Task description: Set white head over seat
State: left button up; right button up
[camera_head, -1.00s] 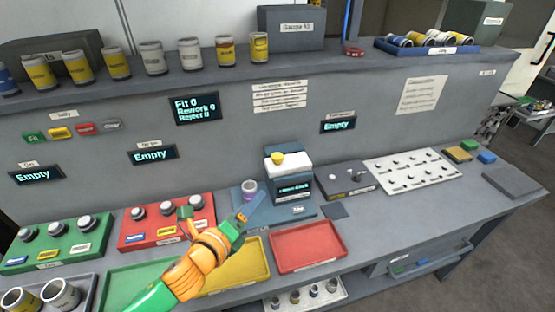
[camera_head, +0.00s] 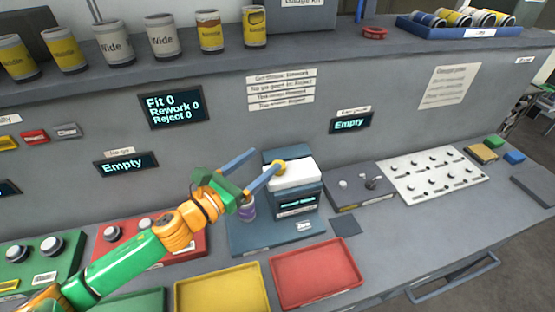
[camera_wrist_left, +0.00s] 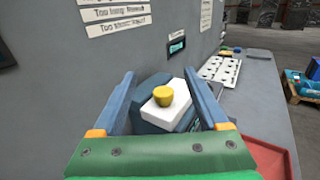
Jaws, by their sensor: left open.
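The white head (camera_head: 297,176) is a white block with a yellow knob (camera_head: 277,168), on top of a dark blue device with a lit display. It also shows in the left wrist view (camera_wrist_left: 178,112). My left gripper (camera_head: 266,160) is open and empty, just left of and above the head. In the wrist view its two blue fingers (camera_wrist_left: 168,98) stand on either side of the knob, apart from it. A small purple can-like part (camera_head: 248,210) stands on the device's blue base (camera_head: 275,237), left of the display; the seat beneath it is hidden. My right gripper is out of view.
Yellow (camera_head: 222,290) and red (camera_head: 315,274) trays lie at the front. A grey box with knobs (camera_head: 361,191) and a white pegged board (camera_head: 430,174) stand right of the device. Several cans line the shelf (camera_head: 330,60) above. The grey wall rises close behind the device.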

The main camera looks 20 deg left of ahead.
pick_arm(q)
jog(key=b, duration=0.6)
send_near(292, 170)
jog(key=a+r, duration=0.2)
jog(key=p+x, duration=0.3)
jog(key=x, duration=0.3)
jog(key=shift+w+r, duration=0.2)
jog(key=shift+w, duration=0.15)
jog(key=shift+w+d+f, duration=0.1)
jog(key=shift+w+d, duration=0.2)
jog(key=shift+w, duration=0.25)
grip_shut()
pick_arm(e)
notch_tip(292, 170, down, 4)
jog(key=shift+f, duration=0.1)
